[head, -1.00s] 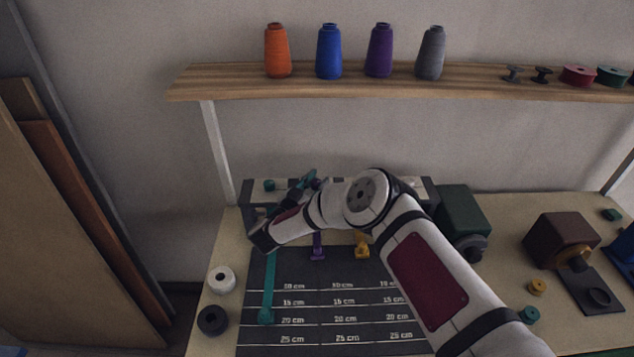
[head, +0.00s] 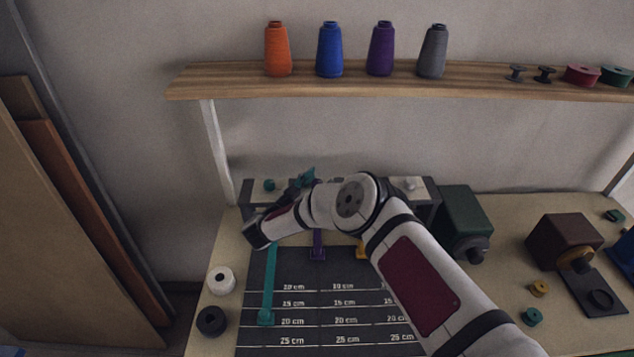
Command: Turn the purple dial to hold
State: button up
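A grey panel (head: 429,186) stands at the back of the table, with a teal knob (head: 269,185) at its left and a pale grey knob (head: 410,184) at its right. The purple dial is not visible; my arm and gripper cover the middle of the panel. My gripper (head: 304,180), dark with teal parts, is at the panel just right of the teal knob. Its fingertips are too small and hidden to show whether they are open or hold anything. A purple strip (head: 318,245) hangs below the panel, partly behind my arm. No dial markings are readable.
A teal strip (head: 268,290) and a mostly covered yellow piece (head: 361,252) lie on the dark measuring mat (head: 300,330). White (head: 221,280) and black (head: 212,321) spools stand left. A green machine (head: 463,220) is right of the panel. A shelf (head: 400,88) with thread cones hangs above.

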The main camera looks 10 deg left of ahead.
jog(key=v, duration=1.2)
dwell(0.4)
